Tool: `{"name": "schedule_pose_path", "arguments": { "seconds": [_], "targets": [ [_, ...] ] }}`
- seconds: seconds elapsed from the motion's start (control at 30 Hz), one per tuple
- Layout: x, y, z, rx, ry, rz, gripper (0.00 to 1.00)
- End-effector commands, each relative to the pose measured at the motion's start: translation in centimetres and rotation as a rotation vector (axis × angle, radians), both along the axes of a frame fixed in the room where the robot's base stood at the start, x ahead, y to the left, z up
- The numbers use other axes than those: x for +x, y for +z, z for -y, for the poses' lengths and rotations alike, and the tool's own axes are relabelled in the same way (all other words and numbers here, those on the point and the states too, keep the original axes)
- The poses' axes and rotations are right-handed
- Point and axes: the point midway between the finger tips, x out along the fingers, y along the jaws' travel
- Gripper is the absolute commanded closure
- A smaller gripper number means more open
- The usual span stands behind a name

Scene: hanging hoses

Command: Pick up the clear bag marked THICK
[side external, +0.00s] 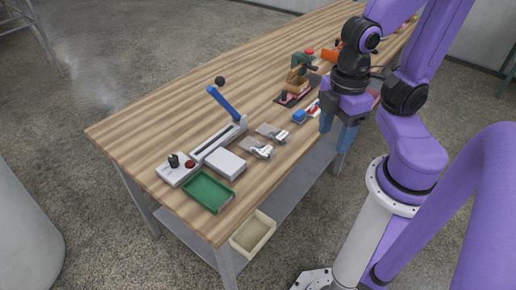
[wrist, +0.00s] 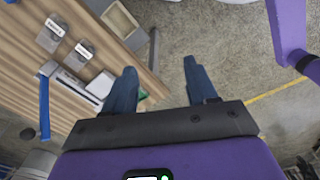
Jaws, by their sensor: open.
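Two small clear bags with white labels lie on the wooden table near its edge. One bag (side external: 258,148) is beside the white box, and the other bag (side external: 272,133) is a little farther along the table. In the wrist view they show at upper left, as the bag nearer the box (wrist: 81,50) and the farther bag (wrist: 49,36). I cannot read which label says THICK. My gripper (side external: 337,130) is open and empty, off to the right of the bags in the side view. Its blue fingers (wrist: 159,70) point over the floor, beyond the table edge.
A bag sealer with a raised blue lever (side external: 224,103), a white box (side external: 225,163) and a green tray (side external: 207,193) stand left of the bags. A beige bin (side external: 253,233) is below the table edge. A green tool (side external: 299,72) stands farther back. Bare table (side external: 150,125) lies behind the sealer.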

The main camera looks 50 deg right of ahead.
Motion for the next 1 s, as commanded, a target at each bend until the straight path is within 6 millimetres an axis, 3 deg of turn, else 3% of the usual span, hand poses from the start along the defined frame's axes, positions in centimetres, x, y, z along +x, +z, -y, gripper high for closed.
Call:
{"name": "schedule_pose_path", "arguments": {
  "seconds": [0.17, 0.27, 0.3, 0.67, 1.0],
  "targets": [
    [0.0, 0.0, 0.0, 0.000, 0.000, 0.000, 0.43],
    [0.0, 0.0, 0.0, 0.000, 0.000, 0.000, 0.14],
    [0.0, 0.0, 0.0, 0.000, 0.000, 0.000, 0.11],
    [0.6, -0.1, -0.1, -0.001, -0.026, 0.000, 0.11],
    [7.2, -1.2, -0.5, -0.009, -0.294, -0.007, 0.11]
  ]
}}
